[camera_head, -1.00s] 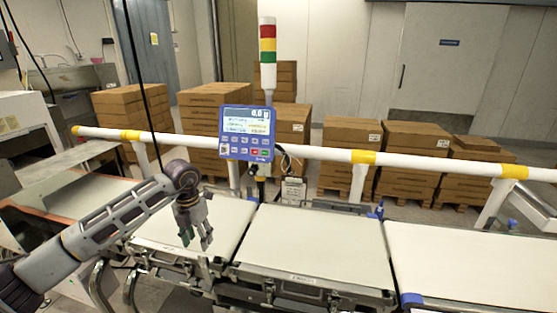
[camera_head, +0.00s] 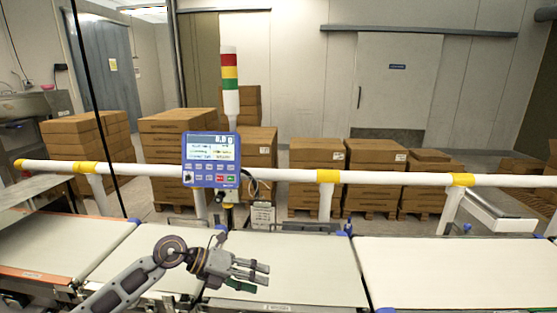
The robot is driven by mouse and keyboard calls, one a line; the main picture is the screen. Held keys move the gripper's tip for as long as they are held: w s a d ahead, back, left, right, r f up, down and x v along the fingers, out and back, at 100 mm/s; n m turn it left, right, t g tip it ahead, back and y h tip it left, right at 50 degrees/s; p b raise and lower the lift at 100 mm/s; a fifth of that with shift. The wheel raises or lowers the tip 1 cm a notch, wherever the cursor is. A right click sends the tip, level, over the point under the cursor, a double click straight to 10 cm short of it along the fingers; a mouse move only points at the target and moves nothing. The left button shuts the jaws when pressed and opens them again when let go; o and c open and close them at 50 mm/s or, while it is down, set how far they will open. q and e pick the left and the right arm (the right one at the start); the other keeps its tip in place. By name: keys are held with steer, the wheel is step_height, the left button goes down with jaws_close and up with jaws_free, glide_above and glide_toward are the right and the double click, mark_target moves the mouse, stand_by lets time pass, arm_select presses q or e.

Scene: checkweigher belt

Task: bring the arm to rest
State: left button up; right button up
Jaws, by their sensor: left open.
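My left arm comes in from the lower left of the head view. Its gripper (camera_head: 256,274) is open and empty, with the fingers pointing right. It shows in front of the middle weighing belt (camera_head: 300,258); I cannot tell its exact height above the belt. No item shows between the fingers. My right gripper is out of view.
White belts run across the front, with a left belt (camera_head: 50,245) and a right belt (camera_head: 450,270). A white rail (camera_head: 390,178) crosses behind them. A blue display (camera_head: 211,160) and a signal tower (camera_head: 230,85) stand at the rail. Stacked cartons (camera_head: 178,137) are behind.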

arm_select(q)
steer(key=w+d+r+n+t+h, duration=0.25)
steer(key=r+n+t+h, duration=0.35)
steer(key=r+n+t, duration=0.55)
steer(key=w+a+f+n+t+y, duration=0.25)
steer(key=a+n+t+y, duration=0.45)
steer(key=a+n+y, duration=0.6)
steer(key=s+a+f+n+g+y, duration=0.2)
steer(key=f+n+g+y, duration=0.15)
steer(key=f, duration=0.25)
steer(key=s+a+f+n+g+y, duration=0.2)
steer(key=a+f+n, duration=0.1)
steer(key=f+n, duration=0.3)
steer(key=s+f+n+g, duration=0.1)
steer(key=s+f+g, duration=0.6)
steer(key=s, duration=0.4)
steer(key=s+f+n+g, duration=0.1)
steer(key=s+f+g, duration=0.3)
steer(key=s+f, duration=0.6)
steer(key=s+f+g, duration=0.2)
steer(key=s+f, duration=0.1)
steer(key=f, duration=2.9)
steer(key=s+a+f, duration=0.2)
steer(key=s+f, duration=0.8)
steer(key=s, duration=0.1)
steer(key=s+a+f, duration=0.3)
steer(key=s+f, duration=0.6)
steer(key=s, duration=0.2)
steer(key=shift+a+f+g, duration=0.3)
steer(key=shift+f, duration=0.05)
